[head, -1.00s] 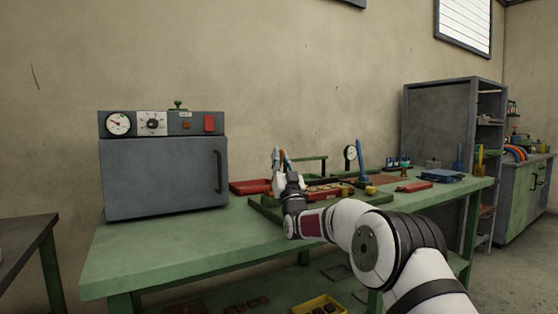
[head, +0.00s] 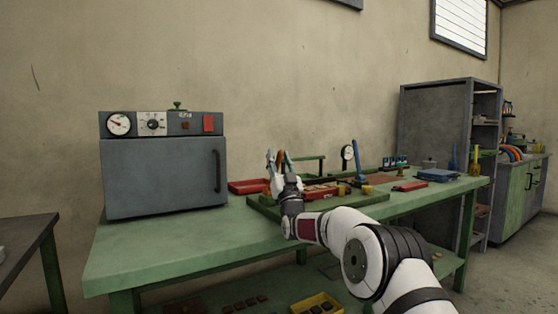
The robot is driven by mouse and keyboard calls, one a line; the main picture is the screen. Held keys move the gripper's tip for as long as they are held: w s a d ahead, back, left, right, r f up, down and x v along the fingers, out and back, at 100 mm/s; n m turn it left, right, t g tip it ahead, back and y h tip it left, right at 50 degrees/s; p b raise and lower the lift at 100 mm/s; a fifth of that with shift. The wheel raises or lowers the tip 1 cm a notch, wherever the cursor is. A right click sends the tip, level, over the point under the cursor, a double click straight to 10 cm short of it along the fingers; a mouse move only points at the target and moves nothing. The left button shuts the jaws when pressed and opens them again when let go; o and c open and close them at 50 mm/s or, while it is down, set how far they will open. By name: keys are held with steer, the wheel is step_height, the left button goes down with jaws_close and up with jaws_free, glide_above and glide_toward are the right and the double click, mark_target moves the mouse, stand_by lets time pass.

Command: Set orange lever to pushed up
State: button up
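A small upright orange piece (head: 281,158), which looks like the orange lever, shows at the fingers of my gripper (head: 278,160). Its lower part is hidden by the gripper, so I cannot tell its full shape or tilt. My gripper points up above the front left of the green tray (head: 263,206) on the bench. Its fingers look spread, with the orange piece between or just behind them. I cannot tell whether they touch it.
The green bench (head: 180,245) holds a grey oven (head: 165,175) at left, a red tray (head: 248,187), a blue upright handle (head: 357,160) and a gauge (head: 347,153). The bench front left is clear. A grey cabinet (head: 435,130) stands at right.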

steer(key=shift+s+f, duration=0.1)
steer(key=shift+s+d+f, duration=0.2)
steer(key=shift+s+f, duration=0.2)
steer(key=s+d+f, duration=0.1)
steer(key=s+d, duration=0.3)
steer(key=s, duration=0.8)
steer(key=shift+s+d, duration=0.15)
steer(key=shift+s, duration=0.1)
